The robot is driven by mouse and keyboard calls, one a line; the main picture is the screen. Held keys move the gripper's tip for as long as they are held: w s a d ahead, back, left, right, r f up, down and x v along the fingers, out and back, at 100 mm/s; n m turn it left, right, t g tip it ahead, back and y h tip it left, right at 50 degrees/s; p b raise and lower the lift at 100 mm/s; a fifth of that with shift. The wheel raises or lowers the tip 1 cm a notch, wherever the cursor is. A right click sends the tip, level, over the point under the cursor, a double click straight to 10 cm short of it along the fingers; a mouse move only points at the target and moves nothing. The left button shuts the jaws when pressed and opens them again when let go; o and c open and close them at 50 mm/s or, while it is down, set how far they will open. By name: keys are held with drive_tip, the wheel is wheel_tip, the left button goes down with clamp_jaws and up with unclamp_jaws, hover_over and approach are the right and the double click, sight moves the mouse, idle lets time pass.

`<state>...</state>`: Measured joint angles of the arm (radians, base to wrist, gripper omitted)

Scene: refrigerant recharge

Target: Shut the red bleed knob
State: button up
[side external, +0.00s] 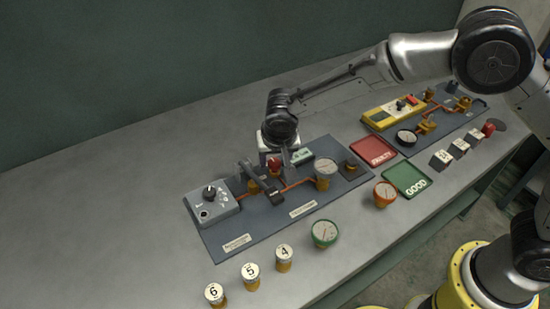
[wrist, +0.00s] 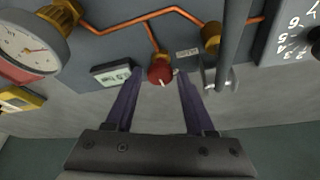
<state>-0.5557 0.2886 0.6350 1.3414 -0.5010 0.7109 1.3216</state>
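The red bleed knob (wrist: 160,70) has a white mark on top and sits at the end of a short copper pipe branch. In the side view the red knob (side external: 274,164) shows under my gripper (side external: 277,158). In the wrist view my gripper (wrist: 160,74) is open, with one finger on each side of the knob. A narrow gap shows between each fingertip and the knob. I cannot tell how far down the fingertips reach beside it.
A dark lever handle (side external: 257,180) stands close on the left of the knob. A small display (side external: 300,158) and a white gauge (side external: 326,168) are to the right. A grey dial box (side external: 211,203) is at the panel's left end. Numbered canisters (side external: 250,273) stand in front.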

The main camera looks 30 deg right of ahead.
drive_tip(key=shift+o, duration=0.9)
drive_tip(key=shift+r, duration=0.1)
drive_tip(key=v, duration=1.3)
drive_tip(key=shift+s+r, duration=0.2)
drive_tip(key=shift+r, duration=0.05)
